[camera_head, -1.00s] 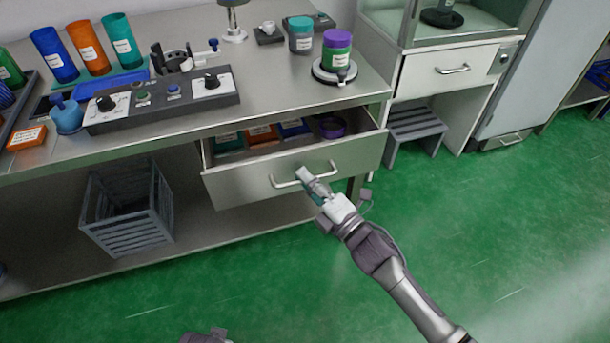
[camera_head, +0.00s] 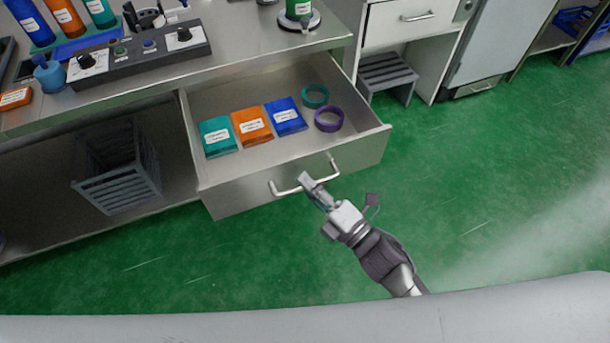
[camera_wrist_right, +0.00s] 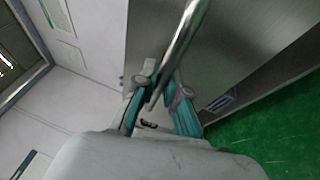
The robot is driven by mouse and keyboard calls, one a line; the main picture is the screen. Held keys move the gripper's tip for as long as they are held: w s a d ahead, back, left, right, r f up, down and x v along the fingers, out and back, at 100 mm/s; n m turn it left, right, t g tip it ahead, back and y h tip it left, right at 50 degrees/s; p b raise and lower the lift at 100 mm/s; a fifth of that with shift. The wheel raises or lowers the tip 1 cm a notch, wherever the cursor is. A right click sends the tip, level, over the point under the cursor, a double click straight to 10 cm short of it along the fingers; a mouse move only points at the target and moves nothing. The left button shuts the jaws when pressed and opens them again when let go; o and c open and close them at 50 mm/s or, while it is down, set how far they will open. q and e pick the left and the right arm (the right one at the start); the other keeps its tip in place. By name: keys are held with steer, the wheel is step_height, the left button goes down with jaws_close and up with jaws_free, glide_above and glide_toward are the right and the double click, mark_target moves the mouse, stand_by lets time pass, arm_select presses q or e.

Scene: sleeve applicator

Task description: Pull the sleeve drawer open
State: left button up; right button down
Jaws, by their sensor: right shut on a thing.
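The sleeve drawer (camera_head: 240,195) stands well out from under the steel bench in the head view. Inside lie a teal packet (camera_head: 217,137), an orange packet (camera_head: 252,126), a blue packet (camera_head: 285,117), a teal ring (camera_head: 315,95) and a purple ring (camera_head: 328,118). My right gripper (camera_head: 308,183) is at the drawer's bar handle (camera_head: 284,191), shut on it. In the right wrist view the handle (camera_wrist_right: 182,32) runs between the fingers (camera_wrist_right: 160,100). My left gripper is not in view.
The bench top (camera_head: 240,75) carries a control box (camera_head: 140,52) and bottles. A grey crate (camera_head: 118,180) stands on the shelf below, left of the drawer. A grey step stool (camera_head: 388,75) is at the right. The green floor in front is clear.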

steer(key=shift+s+d, duration=0.1)
steer(key=shift+s, duration=0.05)
steer(key=c, duration=1.2)
jaws_free()
steer(key=v, duration=1.2)
